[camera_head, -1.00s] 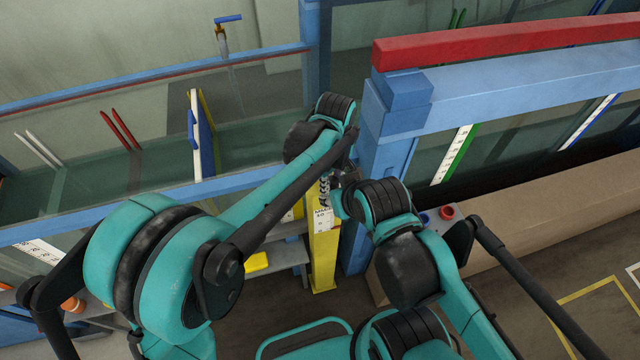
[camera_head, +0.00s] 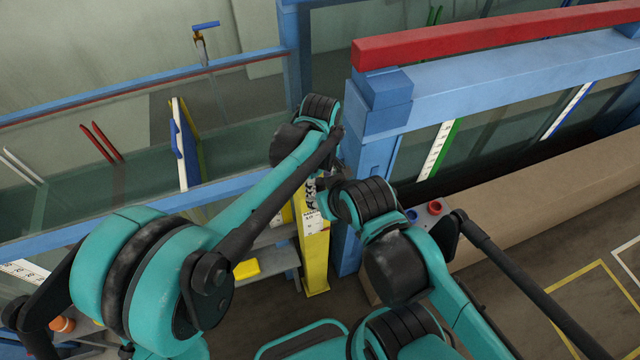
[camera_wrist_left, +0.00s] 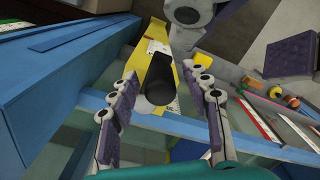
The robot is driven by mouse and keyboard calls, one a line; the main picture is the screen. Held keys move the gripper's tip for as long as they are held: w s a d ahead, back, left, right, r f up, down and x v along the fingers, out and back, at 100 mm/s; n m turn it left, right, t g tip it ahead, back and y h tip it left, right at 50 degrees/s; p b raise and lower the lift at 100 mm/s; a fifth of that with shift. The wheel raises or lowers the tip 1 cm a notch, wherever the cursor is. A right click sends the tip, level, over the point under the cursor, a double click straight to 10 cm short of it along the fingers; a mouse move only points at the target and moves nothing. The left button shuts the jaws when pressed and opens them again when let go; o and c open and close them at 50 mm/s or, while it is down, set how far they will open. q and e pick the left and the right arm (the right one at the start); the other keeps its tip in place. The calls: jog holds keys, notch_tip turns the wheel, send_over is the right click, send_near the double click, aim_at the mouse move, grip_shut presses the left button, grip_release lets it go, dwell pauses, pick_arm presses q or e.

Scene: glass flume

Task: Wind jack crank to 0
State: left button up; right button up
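A black, cylindrical crank handle (camera_wrist_left: 161,82) shows in the left wrist view, in front of a yellow post (camera_wrist_left: 154,42) with a white scale. My left gripper (camera_wrist_left: 163,84) is open, with one purple-padded finger on each side of the handle. Gaps show between the pads and the handle. In the head view the yellow post (camera_head: 315,262) stands by the blue frame, and my left gripper (camera_head: 311,192) is small and partly hidden beside its top. The crank handle is hidden there. My right arm's wrist (camera_head: 362,203) is close by on the right; its fingers cannot be made out.
A blue upright (camera_head: 376,165) with a red-topped beam (camera_head: 490,38) stands just right of the post. A glass-walled channel with a blue rail (camera_head: 150,85) runs left. A yellow block (camera_head: 246,269) lies on a grey step. Red and blue cups (camera_head: 435,207) sit right.

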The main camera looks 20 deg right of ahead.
pick_arm(q)
notch_tip(320, 180, up, 12)
dwell(0.5)
jog(key=shift+a, duration=0.1)
jog(key=a+f+m+t+b, duration=0.1)
jog(key=a+f+b, duration=0.2)
jog(key=a, duration=0.4)
jog(key=a+f+m+t+h+b, duration=0.1)
jog(key=a+f+b, duration=0.25)
jog(key=a, duration=0.45)
jog(key=a+f+m+t+b, duration=0.1)
jog(key=a+f+b, duration=0.15)
jog(key=a, duration=0.45)
jog(key=s+a+f+m+t+b, duration=0.1)
jog(key=s+a+f+t+b, duration=0.1)
jog(key=s+a+f+b, duration=0.2)
jog(key=s+a+f+m+t+y+b, duration=0.1)
jog(key=s+a+f+b, duration=0.3)
jog(key=a+f, duration=0.5)
jog(key=a+m+t, duration=0.1)
jog(key=a, duration=0.1)
jog(key=shift+a, duration=0.4)
jog(key=shift+f, duration=0.1)
